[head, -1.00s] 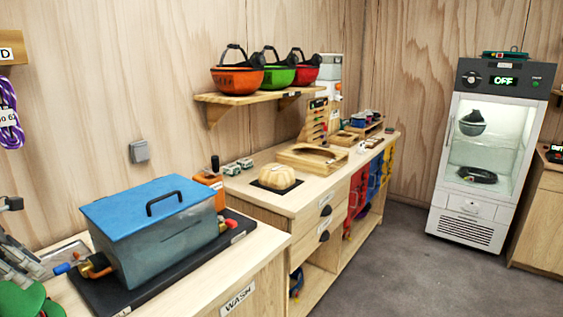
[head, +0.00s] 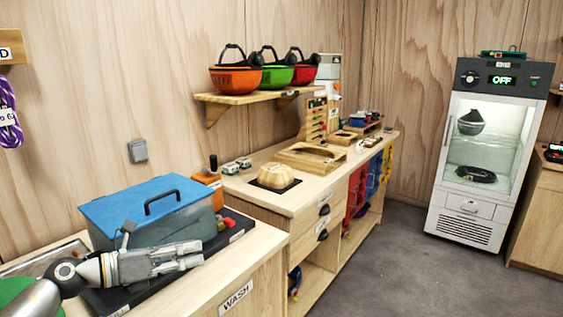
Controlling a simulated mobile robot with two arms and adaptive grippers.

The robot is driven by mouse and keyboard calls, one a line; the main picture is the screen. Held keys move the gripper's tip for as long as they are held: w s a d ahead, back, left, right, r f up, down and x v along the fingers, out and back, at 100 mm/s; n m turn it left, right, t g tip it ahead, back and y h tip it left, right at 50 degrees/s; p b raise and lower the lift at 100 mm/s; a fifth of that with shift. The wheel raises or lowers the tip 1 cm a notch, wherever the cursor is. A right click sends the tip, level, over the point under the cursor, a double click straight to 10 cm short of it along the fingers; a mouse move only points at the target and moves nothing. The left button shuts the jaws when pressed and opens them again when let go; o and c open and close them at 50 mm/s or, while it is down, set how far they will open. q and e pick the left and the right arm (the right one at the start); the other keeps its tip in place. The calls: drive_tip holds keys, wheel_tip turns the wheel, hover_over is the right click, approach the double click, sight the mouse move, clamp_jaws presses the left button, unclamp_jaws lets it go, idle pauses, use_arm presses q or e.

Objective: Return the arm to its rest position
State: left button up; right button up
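My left arm comes in from the lower left in the head view. Its gripper (head: 192,256) points right, in front of the blue-lidded wash tank (head: 150,200), and hides part of the tank's front. No object shows between the fingers, but from this angle I cannot tell whether they are apart or closed. My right gripper is not in view.
The tank stands on a black base on the wash counter (head: 255,255). Part of a green object (head: 16,288) shows behind my arm. A shelf (head: 240,98) holds orange, green and red helmets. A glass-door cabinet (head: 483,150) stands at the right. The grey floor (head: 400,265) is clear.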

use_arm(q)
drive_tip(key=d+r+n+t+h, duration=0.1)
drive_tip(key=d+r+n+t, duration=0.1)
drive_tip(key=d+n+t, duration=0.3)
drive_tip(key=s+a+f+n+y, duration=0.45)
drive_tip(key=f+n+y, duration=0.35)
drive_tip(key=n, duration=0.6)
drive_tip(key=s+a+f+n+y, duration=0.4)
drive_tip(key=s+f+n+y, duration=0.4)
drive_tip(key=n, duration=0.5)
drive_tip(key=s+d+f+n+g+h, duration=0.1)
drive_tip(key=s+d+f+n+g, duration=0.1)
drive_tip(key=s+f+n+g, duration=0.65)
drive_tip(key=s+d+f+m+g+h, duration=0.15)
drive_tip(key=s+f, duration=0.35)
drive_tip(key=s, duration=0.8)
wheel_tip(320, 180, down, 27)
drive_tip(key=s+g, duration=0.2)
drive_tip(key=s, duration=0.1)
drive_tip(key=s+a+f+g, duration=0.1)
drive_tip(key=s+a+f, duration=0.2)
drive_tip(key=s+f, duration=1.2)
drive_tip(key=shift+s+f+y, duration=0.35)
drive_tip(key=shift+s, duration=0.3)
